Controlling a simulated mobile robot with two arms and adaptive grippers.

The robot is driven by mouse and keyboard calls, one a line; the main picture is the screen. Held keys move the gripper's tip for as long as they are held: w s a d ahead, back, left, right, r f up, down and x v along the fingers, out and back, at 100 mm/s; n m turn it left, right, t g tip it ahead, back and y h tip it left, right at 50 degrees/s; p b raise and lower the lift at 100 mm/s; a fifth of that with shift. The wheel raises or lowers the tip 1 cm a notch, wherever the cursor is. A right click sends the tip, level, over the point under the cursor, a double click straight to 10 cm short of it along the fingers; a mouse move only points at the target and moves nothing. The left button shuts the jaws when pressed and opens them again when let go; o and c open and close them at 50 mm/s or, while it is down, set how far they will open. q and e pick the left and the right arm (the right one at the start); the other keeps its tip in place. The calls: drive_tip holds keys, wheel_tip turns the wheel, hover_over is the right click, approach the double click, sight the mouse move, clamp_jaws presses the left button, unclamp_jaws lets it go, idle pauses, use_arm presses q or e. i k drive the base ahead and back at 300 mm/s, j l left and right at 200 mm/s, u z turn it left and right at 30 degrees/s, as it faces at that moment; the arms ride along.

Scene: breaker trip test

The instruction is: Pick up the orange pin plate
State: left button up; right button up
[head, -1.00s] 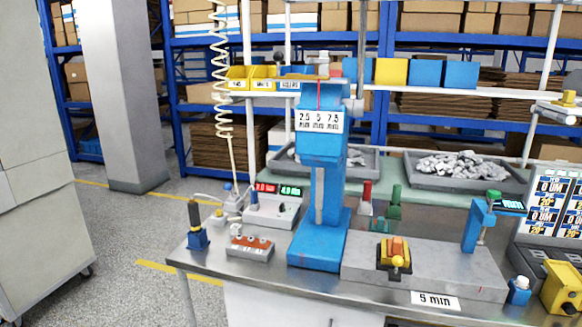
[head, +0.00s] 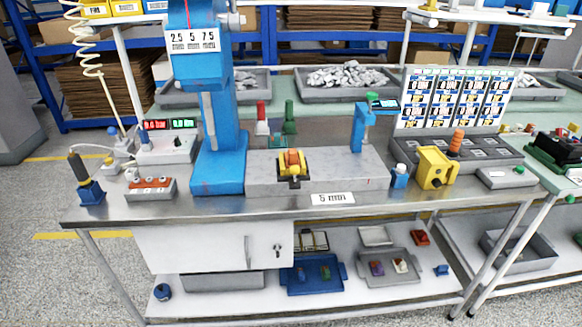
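No gripper of mine shows in the head view. I cannot tell for certain which thing is the orange pin plate. An orange piece (head: 292,157) sits in a yellow and black holder (head: 290,172) on the grey block in the middle of the bench. An orange-topped grey box with several pale knobs (head: 151,186) stands at the bench's left. An upright orange cylinder (head: 456,141) stands behind the yellow device at the right.
A tall blue press (head: 216,120) stands on the metal bench (head: 260,206). A yellow device (head: 434,168) is at right. The lower shelf (head: 350,297) holds a blue tray (head: 313,288) and a grey tray (head: 376,278) with small parts. The floor in front is clear.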

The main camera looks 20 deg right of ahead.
sight(292, 158)
drive_tip(key=i+l+z, duration=0.1)
drive_tip(key=z, duration=0.3)
drive_tip(key=i+z, duration=0.15)
drive_tip(key=z, duration=0.25)
drive_tip(key=i+l+z, duration=0.1)
drive_tip(key=z, duration=0.3)
drive_tip(key=i+z, duration=0.2)
drive_tip(key=z, duration=0.2)
drive_tip(key=i+j, duration=0.1)
